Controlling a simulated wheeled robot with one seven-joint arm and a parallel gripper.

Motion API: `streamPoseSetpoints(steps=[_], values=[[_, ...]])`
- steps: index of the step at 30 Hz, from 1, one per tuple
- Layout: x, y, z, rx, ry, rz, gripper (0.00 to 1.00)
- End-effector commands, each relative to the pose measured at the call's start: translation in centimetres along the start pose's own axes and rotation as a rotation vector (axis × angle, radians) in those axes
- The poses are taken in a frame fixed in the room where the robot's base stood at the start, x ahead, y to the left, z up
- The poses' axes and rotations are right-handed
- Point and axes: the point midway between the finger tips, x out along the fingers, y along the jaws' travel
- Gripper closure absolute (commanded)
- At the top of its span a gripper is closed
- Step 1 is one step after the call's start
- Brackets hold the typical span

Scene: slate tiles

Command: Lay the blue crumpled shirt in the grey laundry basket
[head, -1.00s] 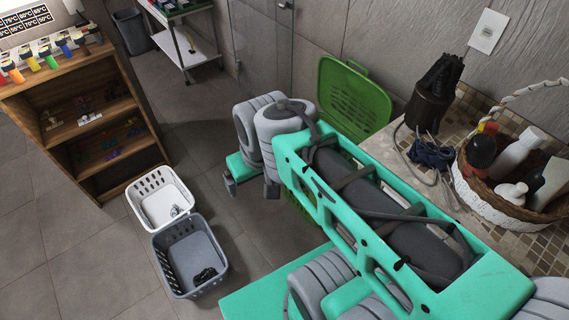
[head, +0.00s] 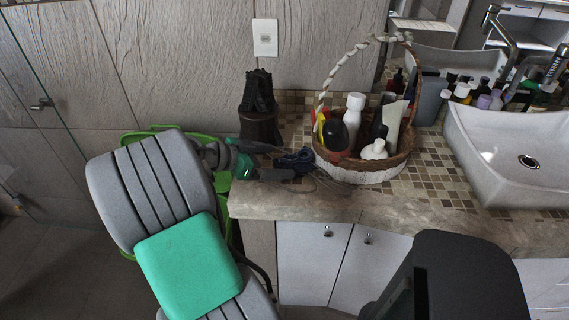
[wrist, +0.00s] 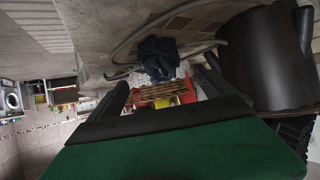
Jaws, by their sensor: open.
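The blue crumpled shirt (head: 294,161) lies in a small dark heap on the counter, left of the wicker basket. It also shows in the wrist view (wrist: 158,57), ahead of and between the finger tips. My gripper (head: 271,160) is open and empty, close to the left side of the shirt and low over the counter. Its two dark fingers show in the wrist view (wrist: 166,77). I cannot tell whether a finger touches the shirt. The grey laundry basket is not in view now; one second ago it stood on the floor beside a white basket.
A dark brown pot (head: 260,128) with black cloth stands close behind my gripper; it looms in the wrist view (wrist: 262,62). A wicker basket of bottles (head: 362,174) stands right of the shirt. A thin grey cable or hose (wrist: 130,42) curves near the shirt. A sink (head: 515,150) is farther right.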

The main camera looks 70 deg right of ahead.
Motion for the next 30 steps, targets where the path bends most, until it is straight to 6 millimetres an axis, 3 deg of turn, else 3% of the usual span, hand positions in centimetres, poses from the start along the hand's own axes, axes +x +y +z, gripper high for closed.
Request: streamPoseSetpoints(steps=[6,12,20,30], values=[[2.1,-0.3,0.7,-0.015,-0.002,-0.019,0.06],[5.5,-0.3,1.2,-0.015,-0.004,-0.021,0.06],[6.2,-0.4,1.3,-0.015,-0.004,-0.024,0.06],[6.2,-0.4,1.3,-0.016,-0.004,-0.023,0.33]])
